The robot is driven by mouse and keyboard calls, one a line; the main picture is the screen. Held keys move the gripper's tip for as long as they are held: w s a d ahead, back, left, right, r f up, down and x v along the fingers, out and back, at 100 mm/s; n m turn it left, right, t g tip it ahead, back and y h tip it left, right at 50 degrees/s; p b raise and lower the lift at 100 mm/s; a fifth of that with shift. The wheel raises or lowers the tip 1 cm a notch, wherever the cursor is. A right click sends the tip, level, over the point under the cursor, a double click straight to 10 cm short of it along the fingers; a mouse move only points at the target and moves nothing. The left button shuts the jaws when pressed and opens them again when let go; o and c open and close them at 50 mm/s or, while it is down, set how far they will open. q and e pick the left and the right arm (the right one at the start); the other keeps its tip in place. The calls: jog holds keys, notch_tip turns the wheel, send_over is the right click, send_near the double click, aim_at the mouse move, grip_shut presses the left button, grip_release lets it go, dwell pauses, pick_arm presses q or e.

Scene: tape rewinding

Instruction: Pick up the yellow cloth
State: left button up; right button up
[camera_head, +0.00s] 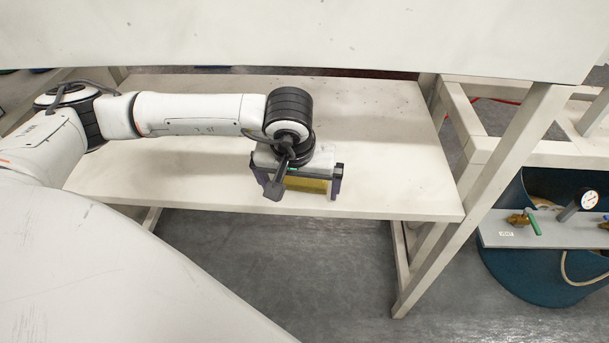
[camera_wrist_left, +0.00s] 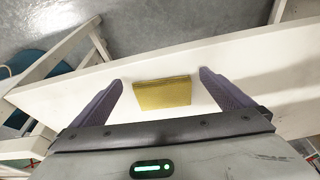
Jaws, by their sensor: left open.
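The yellow cloth (camera_head: 308,185) lies near the front edge of the white table, partly hidden by my gripper in the head view. In the left wrist view the cloth (camera_wrist_left: 162,95) is a small flat folded rectangle. My left gripper (camera_head: 304,192) is above it with its jaws wide open and empty. In the left wrist view the two purple fingers of my left gripper (camera_wrist_left: 161,79) stand on either side of the cloth, with a gap on each side. I cannot tell the height left between fingertips and table. My right gripper is not in view.
The white table (camera_head: 390,170) is otherwise bare. Beyond are a blue drum (camera_head: 515,265) and a gauge (camera_head: 588,199) with valves.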

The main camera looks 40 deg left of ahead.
aim_at(303, 180)
pick_arm(q)
jog(key=w, duration=0.1)
jog(key=w+a, duration=0.2)
jog(key=w, duration=0.1)
jog(key=shift+w+a+f, duration=0.2)
jog(key=shift+w+f, duration=0.2)
jog(key=shift+f, duration=0.2)
jog(key=c, duration=0.9)
jog(key=shift+r, duration=0.55)
jog(key=shift+s+d+r, duration=0.2)
jog(key=shift+s, duration=0.05)
jog(key=s+d, duration=0.3)
jog(key=s, duration=0.2)
jog(key=s+d+b, duration=0.1)
jog(key=s+d, duration=0.2)
jog(key=s, duration=0.2)
jog(key=s+d, duration=0.3)
jog(key=s, duration=0.2)
